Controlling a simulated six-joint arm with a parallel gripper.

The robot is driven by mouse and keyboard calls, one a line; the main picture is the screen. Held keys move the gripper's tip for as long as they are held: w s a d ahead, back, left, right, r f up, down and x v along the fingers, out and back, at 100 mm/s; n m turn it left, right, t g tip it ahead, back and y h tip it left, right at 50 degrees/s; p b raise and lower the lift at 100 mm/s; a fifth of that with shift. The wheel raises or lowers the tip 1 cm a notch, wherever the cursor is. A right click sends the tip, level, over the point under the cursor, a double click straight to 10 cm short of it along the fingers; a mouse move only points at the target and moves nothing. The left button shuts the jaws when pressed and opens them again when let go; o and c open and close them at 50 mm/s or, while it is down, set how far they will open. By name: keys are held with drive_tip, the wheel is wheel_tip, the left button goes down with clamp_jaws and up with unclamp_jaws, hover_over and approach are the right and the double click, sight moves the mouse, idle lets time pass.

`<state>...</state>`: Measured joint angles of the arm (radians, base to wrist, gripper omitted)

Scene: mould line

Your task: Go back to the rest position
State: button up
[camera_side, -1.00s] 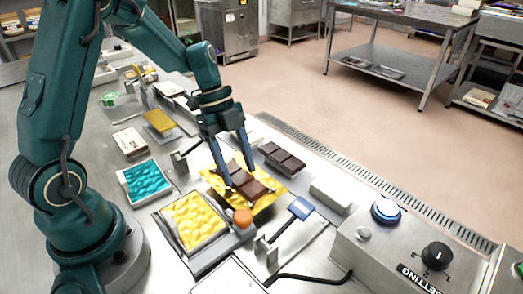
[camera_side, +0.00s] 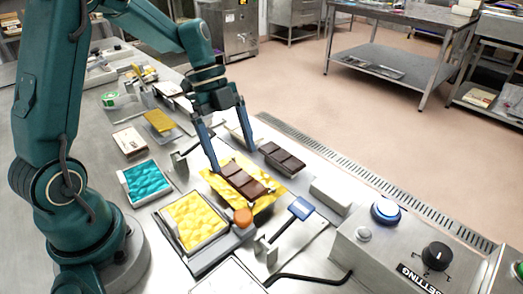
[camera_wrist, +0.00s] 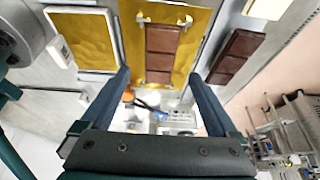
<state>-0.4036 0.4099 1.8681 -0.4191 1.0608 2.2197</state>
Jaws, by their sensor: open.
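My gripper (camera_side: 233,152) is open and empty, just above and behind a chocolate bar in the side view. In the wrist view my gripper (camera_wrist: 160,80) shows its two blue fingers wide apart, with nothing between them. The chocolate bar (camera_side: 243,181) lies on a gold foil sheet (camera_side: 268,199). The wrist view also shows the bar (camera_wrist: 162,50) on the foil (camera_wrist: 127,30). The fingers look clear of the bar.
A second chocolate bar (camera_side: 282,157) lies to the right of the foil. A yellow-filled tray (camera_side: 194,222) and a teal-filled tray (camera_side: 146,182) stand on the left. A control box (camera_side: 410,245) with knob and button sits front right. A blue-handled tool (camera_side: 300,208) is nearby.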

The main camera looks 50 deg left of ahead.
drive_tip(key=shift+a+r, duration=0.1)
drive_tip(key=shift+r, duration=0.35)
drive_tip(key=s+d+r+t+y, duration=0.25)
drive_tip(key=s+d+r, duration=0.25)
drive_tip(key=r, duration=0.3)
drive_tip(key=s+a+f+n+t+y, duration=0.1)
drive_tip(key=s+n, duration=0.6)
drive_tip(key=n, duration=1.1)
drive_tip(key=shift+f+t+y, duration=0.15)
drive_tip(key=shift+t+y, duration=0.4)
drive_tip(key=shift+t, duration=0.5)
